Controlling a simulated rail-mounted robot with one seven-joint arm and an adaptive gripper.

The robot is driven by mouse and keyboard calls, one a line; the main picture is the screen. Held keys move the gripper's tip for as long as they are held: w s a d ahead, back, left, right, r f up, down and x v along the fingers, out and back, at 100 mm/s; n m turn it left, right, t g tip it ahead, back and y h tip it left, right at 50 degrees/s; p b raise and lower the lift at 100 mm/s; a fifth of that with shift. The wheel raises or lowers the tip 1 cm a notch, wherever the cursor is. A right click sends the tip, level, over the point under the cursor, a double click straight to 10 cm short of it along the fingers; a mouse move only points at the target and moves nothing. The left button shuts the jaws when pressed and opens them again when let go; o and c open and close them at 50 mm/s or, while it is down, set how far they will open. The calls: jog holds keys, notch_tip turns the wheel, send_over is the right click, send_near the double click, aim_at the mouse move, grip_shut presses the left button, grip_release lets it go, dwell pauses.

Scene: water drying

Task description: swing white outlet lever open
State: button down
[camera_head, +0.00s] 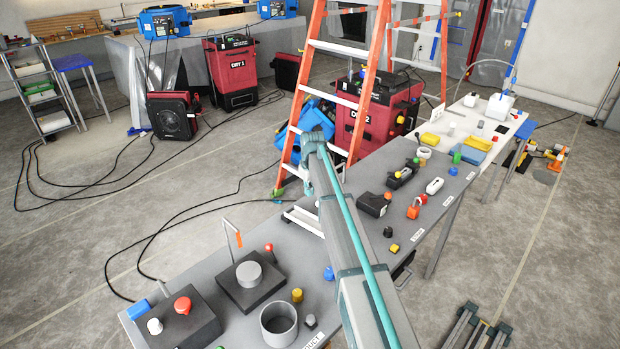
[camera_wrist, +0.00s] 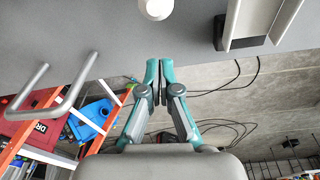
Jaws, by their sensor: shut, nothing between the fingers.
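I cannot single out the white outlet lever for certain. A white piece with two long parallel bars (camera_head: 304,221) lies at the bench's back edge in the head view, partly behind my arm. In the wrist view, a white bar piece on a dark base (camera_wrist: 262,22) shows at the top right, and a white rounded knob (camera_wrist: 156,8) is cut by the top edge. My gripper (camera_wrist: 159,66) is shut and empty, its fingertips below the knob in the picture and apart from both pieces.
A grey bent tube (camera_wrist: 52,98) stands left of my gripper in the wrist view. The grey bench (camera_head: 190,262) holds a red-knobbed block (camera_head: 184,318), a grey cup (camera_head: 279,324) and small parts. An orange ladder (camera_head: 361,90) stands close behind it.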

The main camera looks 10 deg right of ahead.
jog(key=shift+w+f, duration=0.15)
jog(key=shift+f, duration=0.6)
jog(key=s, duration=0.1)
jog(key=s+d+p, duration=0.1)
jog(key=s+p, duration=0.1)
jog(key=shift+d+r, duration=0.15)
jog(key=shift+r, duration=0.25)
jog(key=shift+s+d+f, duration=0.1)
jog(key=shift+s+d, duration=0.05)
jog(key=shift+s, duration=0.15)
jog(key=shift+s+b, duration=0.15)
jog(key=shift+b, duration=0.15)
